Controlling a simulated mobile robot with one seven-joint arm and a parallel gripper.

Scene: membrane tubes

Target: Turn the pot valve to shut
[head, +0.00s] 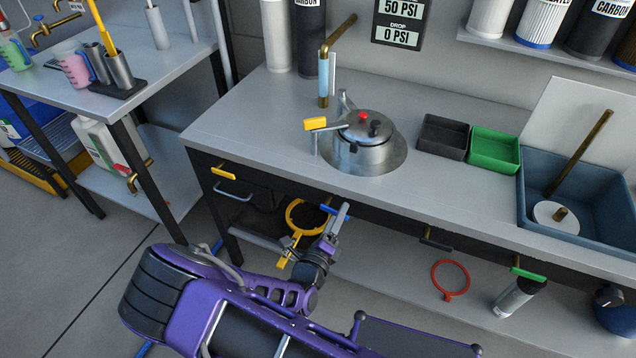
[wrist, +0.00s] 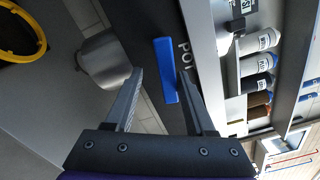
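The pot valve's blue handle (wrist: 166,70) sits on the dark front panel beside the lettering "POT" (wrist: 185,50), in the wrist view. The handle lies along the line of the lettering, so it runs lengthwise along the panel. In the head view the blue handle (head: 334,212) shows partly, under the counter's front edge, beside my gripper (head: 343,212). In the wrist view my gripper (wrist: 159,72) is open, with the handle between its two fingertips, nearer the right finger. A gap shows on the left side. Whether the right finger touches the handle cannot be told.
Yellow (head: 223,172), black (head: 435,241) and green (head: 528,274) handles sit along the same panel. A metal pot (head: 362,150) stands on the counter (head: 240,115) above. A red ring (head: 451,280) is on the lower shelf.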

